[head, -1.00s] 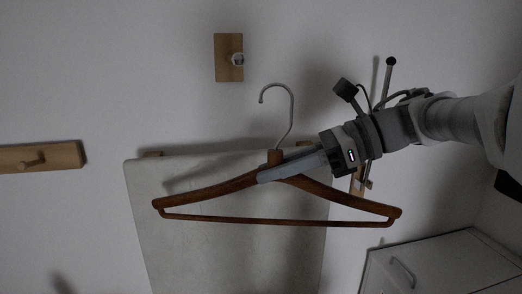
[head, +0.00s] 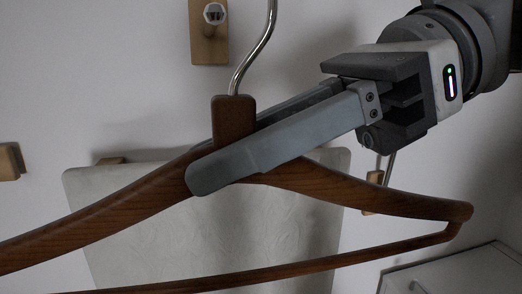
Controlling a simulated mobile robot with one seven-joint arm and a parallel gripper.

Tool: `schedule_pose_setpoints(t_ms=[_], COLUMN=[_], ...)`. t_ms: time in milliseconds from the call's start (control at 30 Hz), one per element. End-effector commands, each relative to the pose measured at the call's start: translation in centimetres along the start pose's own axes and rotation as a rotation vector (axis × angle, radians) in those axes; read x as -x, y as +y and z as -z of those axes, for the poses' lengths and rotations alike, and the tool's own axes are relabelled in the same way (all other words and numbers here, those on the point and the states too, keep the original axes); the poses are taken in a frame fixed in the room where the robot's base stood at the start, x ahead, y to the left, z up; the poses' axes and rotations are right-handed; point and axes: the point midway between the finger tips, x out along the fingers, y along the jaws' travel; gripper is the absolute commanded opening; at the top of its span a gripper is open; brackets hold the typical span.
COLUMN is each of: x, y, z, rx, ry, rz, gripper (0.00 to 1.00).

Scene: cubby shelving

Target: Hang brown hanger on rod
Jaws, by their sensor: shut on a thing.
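A brown wooden hanger (head: 375,188) with a metal hook (head: 256,50) hangs in my gripper, large and close to the camera. My gripper (head: 205,160) comes in from the right and is shut on the hanger just below its neck. The top of the hook and the left end of the hanger are out of the picture. A short rod (head: 214,14) with a pale round end sticks out from a wooden wall plate (head: 209,45) at the top, left of the hook. Hook and rod appear apart in the picture; their distance in depth is unclear.
A pale board (head: 120,230) stands against the wall behind the hanger. A wooden peg block (head: 10,161) is at the left edge and another small wooden piece (head: 374,190) is behind my gripper. A white cabinet (head: 465,272) is at the lower right.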

Motion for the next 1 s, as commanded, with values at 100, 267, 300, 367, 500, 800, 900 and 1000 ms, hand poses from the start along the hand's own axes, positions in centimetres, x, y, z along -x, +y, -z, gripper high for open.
schedule_pose_setpoints(t_ms=[100, 267, 300, 367, 500, 800, 900, 1000], x=[-0.2, -0.2, -0.2, -0.2, -0.2, -0.2, -0.1, -0.2], y=[1.1, 1.4, 1.4, 1.4, 1.4, 1.1, 0.2, -0.6], z=[0.0, -0.1, -0.1, -0.1, -0.1, 0.2, 0.1, 0.1], rx=[0.003, 0.002, 0.002, 0.002, 0.002, 0.003, 0.001, 0.001], ry=[0.0, -0.001, -0.001, -0.001, -0.001, 0.002, 0.002, 0.002], rz=[-0.004, -0.005, -0.005, -0.005, -0.004, -0.005, -0.005, -0.004], gripper=[0.0, 0.0, 0.0, 0.0, 0.0, 0.0, 0.0, 0.0])
